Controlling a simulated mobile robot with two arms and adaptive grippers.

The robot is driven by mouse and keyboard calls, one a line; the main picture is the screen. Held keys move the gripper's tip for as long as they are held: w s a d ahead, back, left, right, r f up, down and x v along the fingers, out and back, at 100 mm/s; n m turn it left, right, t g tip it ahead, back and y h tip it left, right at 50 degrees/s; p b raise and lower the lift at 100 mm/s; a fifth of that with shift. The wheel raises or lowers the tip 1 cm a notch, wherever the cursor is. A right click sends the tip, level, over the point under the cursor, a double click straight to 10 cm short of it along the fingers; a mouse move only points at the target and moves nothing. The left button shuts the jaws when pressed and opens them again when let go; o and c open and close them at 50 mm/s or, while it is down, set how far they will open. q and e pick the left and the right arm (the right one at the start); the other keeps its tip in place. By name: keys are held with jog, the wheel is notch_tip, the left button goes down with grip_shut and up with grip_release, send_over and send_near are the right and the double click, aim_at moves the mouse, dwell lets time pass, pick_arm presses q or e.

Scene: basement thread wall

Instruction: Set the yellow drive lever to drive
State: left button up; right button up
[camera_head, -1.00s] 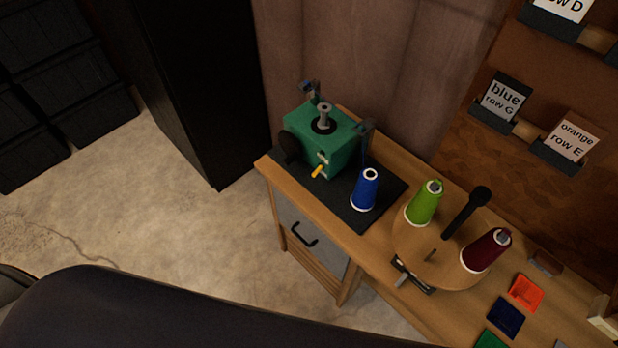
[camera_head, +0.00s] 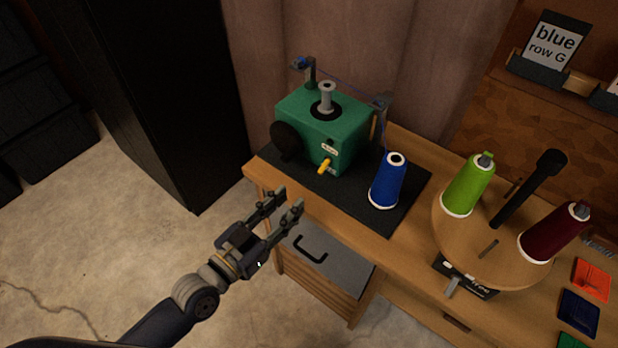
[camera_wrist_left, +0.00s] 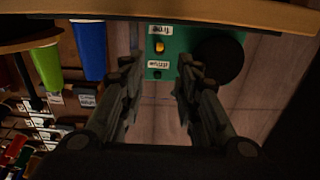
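The yellow drive lever (camera_head: 323,167) sticks out of the front of the green winder box (camera_head: 318,130), which stands on a dark mat on the bench. In the left wrist view the lever (camera_wrist_left: 159,47) shows beside a label reading "free", and a label reading "drive" (camera_wrist_left: 158,64) sits on the other side. The lever appears closer to "free". My left gripper (camera_head: 284,202) is open and empty, in front of the bench edge, lower left of the lever and apart from it. Its fingers show spread in the left wrist view (camera_wrist_left: 158,75). My right gripper is not in view.
A blue thread cone (camera_head: 388,182) stands just right of the box. A black wheel (camera_head: 286,141) is on the box's left side. A round wooden stand (camera_head: 471,252) holds green and dark red cones.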

aim_at(320, 171)
pick_arm(q)
jog(key=x, duration=1)
jog(key=shift+w+d+p, duration=0.2)
jog(key=shift+p, duration=0.2)
grip_shut()
